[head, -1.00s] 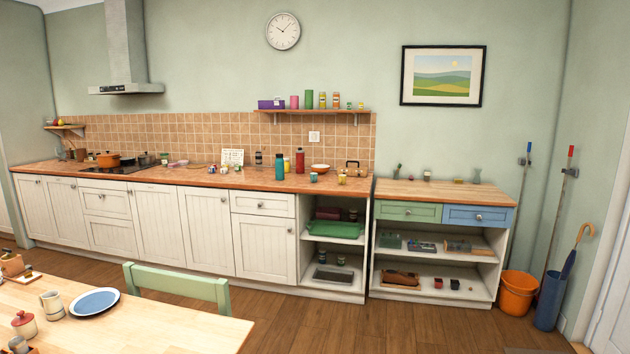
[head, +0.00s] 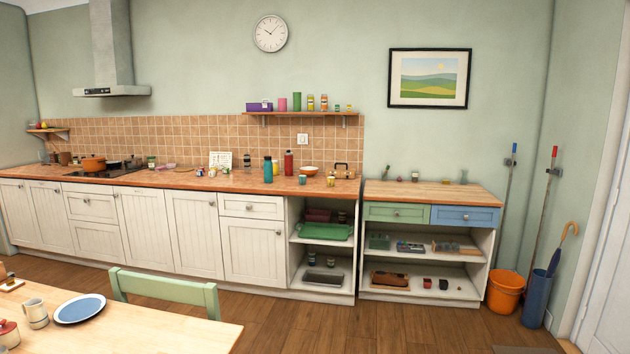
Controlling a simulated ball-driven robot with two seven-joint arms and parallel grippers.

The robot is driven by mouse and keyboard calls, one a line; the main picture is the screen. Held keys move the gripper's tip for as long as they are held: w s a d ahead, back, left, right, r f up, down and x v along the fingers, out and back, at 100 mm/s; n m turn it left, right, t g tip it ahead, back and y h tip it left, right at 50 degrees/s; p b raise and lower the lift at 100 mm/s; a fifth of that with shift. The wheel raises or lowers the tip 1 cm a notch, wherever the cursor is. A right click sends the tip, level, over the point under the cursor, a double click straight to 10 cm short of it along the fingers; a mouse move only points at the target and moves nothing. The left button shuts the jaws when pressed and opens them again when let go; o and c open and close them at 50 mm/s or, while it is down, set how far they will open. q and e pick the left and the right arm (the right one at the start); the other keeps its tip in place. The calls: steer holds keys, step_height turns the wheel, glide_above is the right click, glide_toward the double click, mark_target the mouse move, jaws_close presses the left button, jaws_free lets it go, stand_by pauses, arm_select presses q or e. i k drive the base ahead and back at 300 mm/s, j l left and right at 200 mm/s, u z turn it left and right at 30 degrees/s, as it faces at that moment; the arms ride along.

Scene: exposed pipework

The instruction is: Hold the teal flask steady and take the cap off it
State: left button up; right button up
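The teal flask (head: 268,170) stands upright on the wooden kitchen counter, left of a red bottle (head: 288,163). Its top looks dark, but the cap is too small to make out clearly. A small light teal cup (head: 302,179) stands to its right. Neither of my grippers shows in the head view. The flask is across the room from me, and nothing touches it that I can see.
A dining table (head: 180,333) with a blue plate (head: 86,307) and a mug (head: 35,314) is at the lower left. A green chair (head: 165,287) stands between it and the cabinets. The floor (head: 310,325) right of the table is clear. An orange bucket (head: 505,292) stands at the right.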

mark_target(268, 164)
steer(key=i+z, duration=0.45)
steer(key=i, duration=2.25)
steer(key=i+j+z, duration=0.2)
steer(key=i+j, duration=0.25)
steer(key=i, duration=0.25)
steer(key=i+j+z, duration=0.2)
steer(key=i+j, duration=0.35)
steer(key=i+j+z, duration=0.2)
steer(key=j, duration=0.8)
steer(key=j+z, duration=0.25)
steer(key=j, duration=0.75)
